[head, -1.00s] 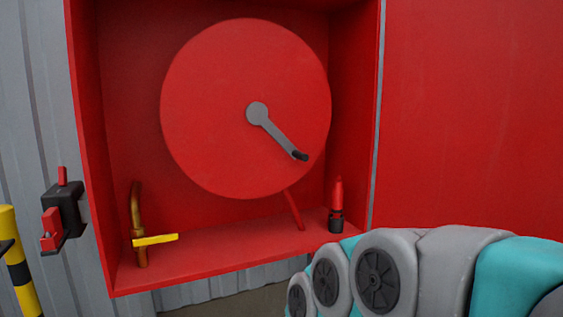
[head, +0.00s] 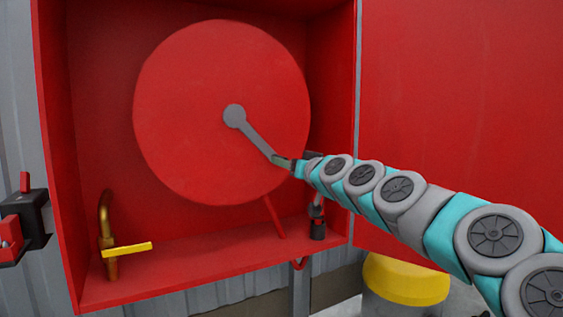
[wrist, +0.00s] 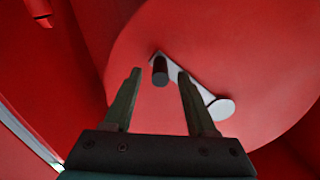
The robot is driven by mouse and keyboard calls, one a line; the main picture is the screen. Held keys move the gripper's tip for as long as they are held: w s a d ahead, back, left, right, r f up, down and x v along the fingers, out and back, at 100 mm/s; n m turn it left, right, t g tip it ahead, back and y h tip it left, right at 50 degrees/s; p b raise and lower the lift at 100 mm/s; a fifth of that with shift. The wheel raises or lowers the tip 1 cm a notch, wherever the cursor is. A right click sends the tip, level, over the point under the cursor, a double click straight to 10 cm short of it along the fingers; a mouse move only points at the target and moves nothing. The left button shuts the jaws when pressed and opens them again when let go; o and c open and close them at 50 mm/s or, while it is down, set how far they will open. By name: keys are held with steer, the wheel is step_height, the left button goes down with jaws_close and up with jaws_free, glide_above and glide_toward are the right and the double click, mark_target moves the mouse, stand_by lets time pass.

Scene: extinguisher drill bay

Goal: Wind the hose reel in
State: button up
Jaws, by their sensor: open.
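The red hose reel (head: 200,80) is a large disc inside an open red cabinet. Its grey crank arm (head: 256,138) runs from the hub (head: 234,116) down to the right. In the wrist view the dark crank knob (wrist: 160,72) sticks out from the end of the crank (wrist: 190,84). My gripper (wrist: 158,78) is open, with its fingertips on either side of the knob, and no contact is visible. In the head view my gripper (head: 283,161) is small at the crank's end, and the knob is mostly hidden there.
A brass valve pipe (head: 106,235) with a yellow lever (head: 127,249) stands at the cabinet's lower left. A nozzle (head: 317,220) stands at the lower right, partly behind my arm. The open red door (head: 460,90) is on the right. A yellow-topped bin (head: 405,280) stands below.

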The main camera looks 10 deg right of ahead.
steer(key=shift+x, duration=1.6)
steer(key=shift+c, duration=0.2)
jaws_close()
